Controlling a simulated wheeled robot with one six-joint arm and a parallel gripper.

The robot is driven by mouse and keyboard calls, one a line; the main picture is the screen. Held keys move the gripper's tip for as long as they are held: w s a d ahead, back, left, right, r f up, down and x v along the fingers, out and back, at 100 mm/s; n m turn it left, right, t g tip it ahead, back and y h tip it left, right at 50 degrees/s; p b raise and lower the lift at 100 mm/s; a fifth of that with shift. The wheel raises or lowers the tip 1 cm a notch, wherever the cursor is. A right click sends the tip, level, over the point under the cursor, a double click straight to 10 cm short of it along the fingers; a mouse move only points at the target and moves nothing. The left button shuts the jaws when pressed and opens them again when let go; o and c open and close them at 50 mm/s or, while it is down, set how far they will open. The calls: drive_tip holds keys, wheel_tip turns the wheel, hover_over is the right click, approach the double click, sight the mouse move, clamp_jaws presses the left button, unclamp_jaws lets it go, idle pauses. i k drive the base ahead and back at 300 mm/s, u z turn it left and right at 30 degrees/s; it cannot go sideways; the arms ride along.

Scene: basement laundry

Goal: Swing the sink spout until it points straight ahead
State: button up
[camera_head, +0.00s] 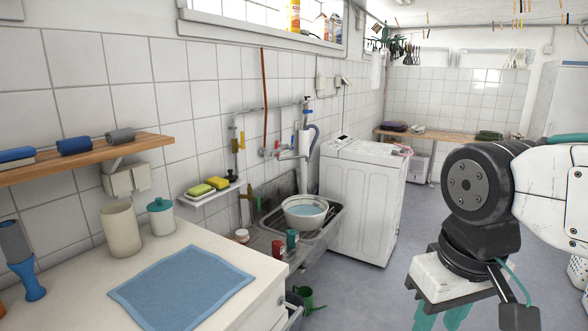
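The grey metal sink (337,222) stands against the tiled wall, between the counter and the white washing machine. Above it is a wall tap (283,151) with red and blue parts. The tap's spout is small here and merges with the pipes beside it, so I cannot tell exactly which way it points. A round white basin (290,219) with bluish water sits in the sink below. My gripper (441,320) is at the lower right, well apart from the tap, over the floor. Its teal fingers run out of the bottom edge, with tips hidden.
A white washing machine (360,205) stands right of the sink. The near counter (206,243) holds a blue cloth (181,287). A red can (278,249) and a green one (292,239) stand at the sink's front. Grey floor (365,293) is clear before the washing machine.

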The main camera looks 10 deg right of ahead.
sight(306, 157)
drive_tip(key=z, duration=0.3)
drive_tip(key=i, duration=0.5)
drive_tip(key=z, duration=0.7)
drive_tip(key=i, duration=2)
drive_tip(key=u, duration=1.05)
drive_tip(key=i, duration=0.45)
drive_tip(key=u, duration=0.25)
